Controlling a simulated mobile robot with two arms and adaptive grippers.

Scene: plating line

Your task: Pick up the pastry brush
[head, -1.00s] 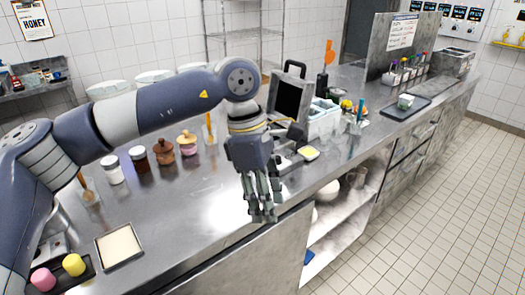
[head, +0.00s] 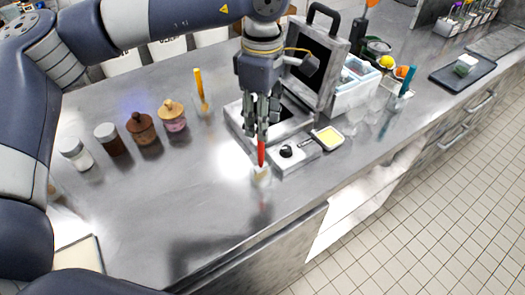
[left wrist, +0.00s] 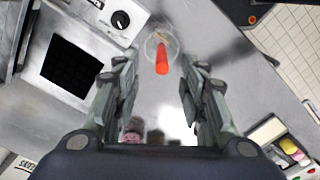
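A red-handled tool (head: 261,153), which looks like the pastry brush, stands upright in a small clear holder (head: 262,178) near the counter's front edge. Its lower end is hard to make out. My left gripper (head: 262,133) points down just above the red handle. In the left wrist view the red handle (left wrist: 162,62) shows between the two spread fingers of the gripper (left wrist: 161,72), with a gap on both sides. The gripper is open and empty. My right gripper is not in view.
A scale-like device (head: 290,154) and a yellow-filled dish (head: 328,137) stand close on the right. An open dark-lidded case (head: 318,65) stands behind. Several jars (head: 140,128) and a yellow-handled tool (head: 199,85) are left and back. The front-left counter is clear.

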